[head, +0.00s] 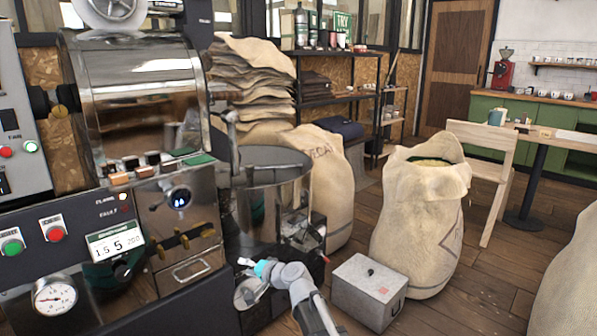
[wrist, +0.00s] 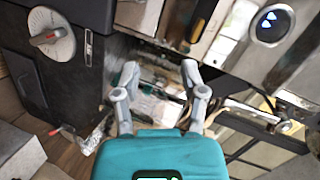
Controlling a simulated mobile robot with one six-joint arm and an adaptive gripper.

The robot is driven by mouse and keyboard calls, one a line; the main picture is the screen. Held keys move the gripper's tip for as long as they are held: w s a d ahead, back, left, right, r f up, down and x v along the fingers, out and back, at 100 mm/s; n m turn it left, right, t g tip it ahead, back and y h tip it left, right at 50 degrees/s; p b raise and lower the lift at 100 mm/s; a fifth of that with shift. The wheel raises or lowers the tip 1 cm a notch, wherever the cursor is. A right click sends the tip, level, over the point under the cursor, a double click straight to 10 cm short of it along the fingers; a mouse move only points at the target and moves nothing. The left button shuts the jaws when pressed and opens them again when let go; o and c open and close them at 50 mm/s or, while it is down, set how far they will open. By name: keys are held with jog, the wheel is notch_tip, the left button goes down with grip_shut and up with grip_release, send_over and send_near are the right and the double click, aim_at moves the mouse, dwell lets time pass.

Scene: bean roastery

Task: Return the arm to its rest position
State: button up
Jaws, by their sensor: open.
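My gripper (head: 246,268) is low in front of the roasting machine, near the dark base below the round cooling drum (head: 272,170). Part of my arm runs down to the bottom edge of the head view. In the wrist view my gripper (wrist: 160,78) shows two grey fingers spread apart, with nothing between them. Behind the fingers is the machine's metal front, with a blue-lit round display (wrist: 272,25) at the upper right. The fingertips are small in the head view, and I cannot tell how near they are to the machine.
A grey metal box (head: 362,292) stands on the floor right of my arm. An open burlap sack (head: 415,225) stands behind it. The roaster's control panel (head: 110,245) is on the left. A wooden chair (head: 485,165) and table are farther back.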

jog(key=s+d+f+n+g+h+p, duration=0.1)
jog(key=s+d+f+g+h+p, duration=0.2)
jog(key=s+d, duration=0.6)
jog(key=s+d+f+n+g+h+p, duration=0.1)
jog(key=s+d+f+g+h, duration=0.25)
jog(key=d, duration=0.95)
jog(key=s+d+f+n+g+h+p, duration=0.1)
jog(key=s+d+g+h+p, duration=0.1)
jog(key=s+d+h, duration=0.7)
notch_tip(320, 180, up, 37)
jog(key=w+d+y+p, duration=0.1)
jog(key=y+p, duration=0.2)
jog(key=p, duration=3.4)
jog(key=shift+w+d+r, duration=0.15)
jog(key=shift+w+d, duration=0.05)
jog(key=shift+d, duration=0.1)
